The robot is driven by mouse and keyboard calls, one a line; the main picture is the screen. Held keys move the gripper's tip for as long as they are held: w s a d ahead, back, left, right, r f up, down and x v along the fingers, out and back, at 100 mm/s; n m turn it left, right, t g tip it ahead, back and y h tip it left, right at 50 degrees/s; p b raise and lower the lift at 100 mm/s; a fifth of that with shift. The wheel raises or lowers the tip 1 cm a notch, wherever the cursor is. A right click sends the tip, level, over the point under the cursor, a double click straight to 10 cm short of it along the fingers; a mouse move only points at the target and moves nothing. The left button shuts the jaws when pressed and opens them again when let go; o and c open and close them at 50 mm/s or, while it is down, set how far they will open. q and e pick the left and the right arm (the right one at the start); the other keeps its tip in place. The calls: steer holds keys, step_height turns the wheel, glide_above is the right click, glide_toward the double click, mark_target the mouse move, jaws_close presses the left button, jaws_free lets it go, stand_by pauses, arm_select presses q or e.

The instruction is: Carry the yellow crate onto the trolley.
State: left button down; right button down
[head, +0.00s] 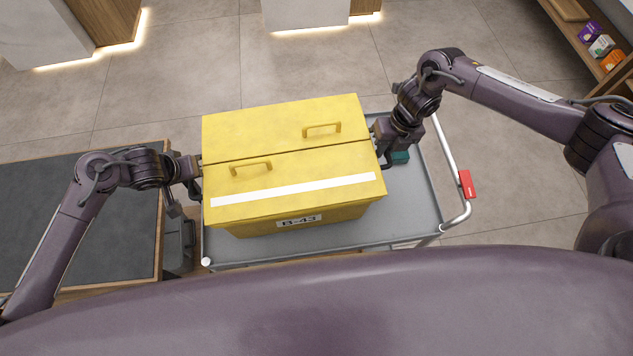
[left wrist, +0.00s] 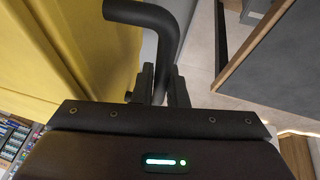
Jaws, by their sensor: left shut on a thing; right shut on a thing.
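The yellow crate (head: 290,208) has a closed two-flap lid, a white stripe and the label B-43. In the head view it is over the grey trolley (head: 418,215); I cannot tell whether it touches the trolley's top. My left gripper (head: 196,175) is at the crate's left end. The left wrist view shows its fingers (left wrist: 160,85) shut on a black bar handle (left wrist: 150,18) beside the crate's yellow wall (left wrist: 75,45). My right gripper (head: 377,138) is shut at the crate's right end, its hold on the handle partly hidden.
A teal item (head: 400,157) lies on the trolley right of the crate. The trolley's rail with a red tag (head: 467,184) is at the right. A dark-topped counter (head: 60,215) stands close at the left. A shelf with small boxes (head: 601,46) is at the upper right.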

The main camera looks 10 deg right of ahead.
arm_select(q)
steer(key=shift+w+f+b, duration=0.2)
steer(key=shift+f+b, duration=0.4)
steer(key=shift+f, duration=0.1)
arm_select(e)
steer(key=shift+w+f, duration=0.2)
steer(key=shift+f, duration=0.6)
arm_select(q)
steer(key=shift+f+b, duration=0.6)
steer(key=shift+b, duration=0.05)
arm_select(e)
steer(key=shift+s+f, duration=0.1)
steer(key=shift+f, duration=0.5)
arm_select(q)
steer(key=c, duration=1.5)
jaws_free()
steer(key=shift+s, duration=0.25)
arm_select(e)
steer(key=c, duration=1.5)
jaws_free()
steer(key=shift+s+r, duration=0.1)
steer(key=shift+s, duration=0.05)
arm_select(q)
steer(key=shift+o, duration=0.2)
arm_select(e)
steer(key=shift+o, duration=0.2)
arm_select(q)
steer(key=shift+r, duration=0.15)
